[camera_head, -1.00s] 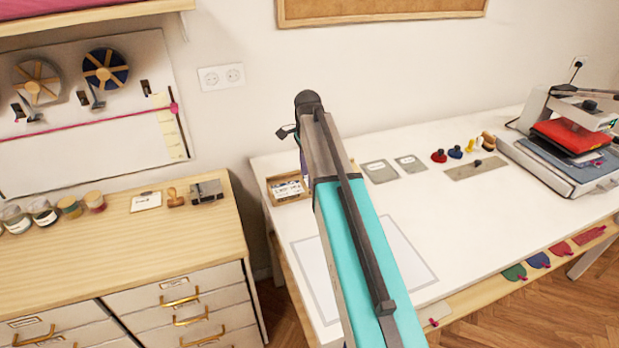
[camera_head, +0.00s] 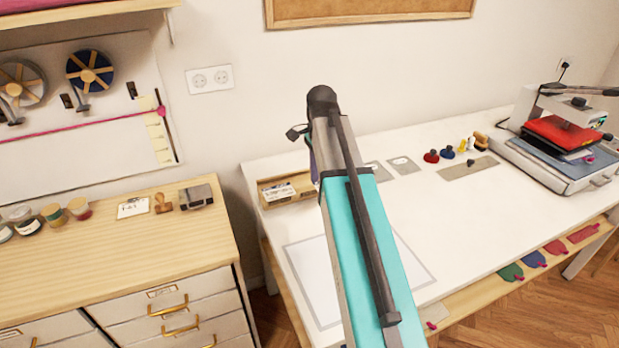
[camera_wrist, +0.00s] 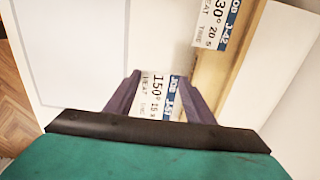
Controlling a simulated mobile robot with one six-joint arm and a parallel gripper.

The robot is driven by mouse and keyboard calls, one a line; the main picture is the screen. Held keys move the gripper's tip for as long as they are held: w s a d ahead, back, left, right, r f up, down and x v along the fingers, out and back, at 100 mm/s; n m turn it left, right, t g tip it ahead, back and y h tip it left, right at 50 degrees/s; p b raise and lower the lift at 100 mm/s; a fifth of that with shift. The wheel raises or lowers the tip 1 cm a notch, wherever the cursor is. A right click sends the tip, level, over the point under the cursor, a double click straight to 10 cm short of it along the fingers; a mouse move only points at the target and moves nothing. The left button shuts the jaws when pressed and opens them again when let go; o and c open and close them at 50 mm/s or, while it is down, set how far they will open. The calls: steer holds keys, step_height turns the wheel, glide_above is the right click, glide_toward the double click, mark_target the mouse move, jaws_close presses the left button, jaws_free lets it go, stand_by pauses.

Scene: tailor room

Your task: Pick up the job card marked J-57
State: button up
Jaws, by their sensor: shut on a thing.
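My gripper (camera_wrist: 162,80) shows in the wrist view, with its two purple fingers closed on a white and blue job card (camera_wrist: 158,97). The card reads 150° and 15 s, and its job mark seems to be J-57, partly cut off by the gripper. Beyond it, a second card (camera_wrist: 217,22) marked J-42 and 130° lies in the wooden tray (camera_wrist: 207,78). The held card is beside the tray's wooden edge; its height above the table is unclear.
The white table (camera_head: 440,225) carries a pale framed sheet (camera_head: 305,270), grey plates (camera_head: 404,165), coloured knobs (camera_head: 447,153) and a red heat press (camera_head: 565,137) at right. A wooden drawer cabinet (camera_head: 110,250) stands left, with a gap between. The table's middle is largely clear.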

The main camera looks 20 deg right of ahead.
steer(key=s+d+b, duration=0.1)
steer(key=s+d, duration=0.1)
steer(key=s, duration=0.4)
steer(key=shift+s+d+r, duration=0.25)
steer(key=shift+s+r, duration=0.1)
stand_by(0.4)
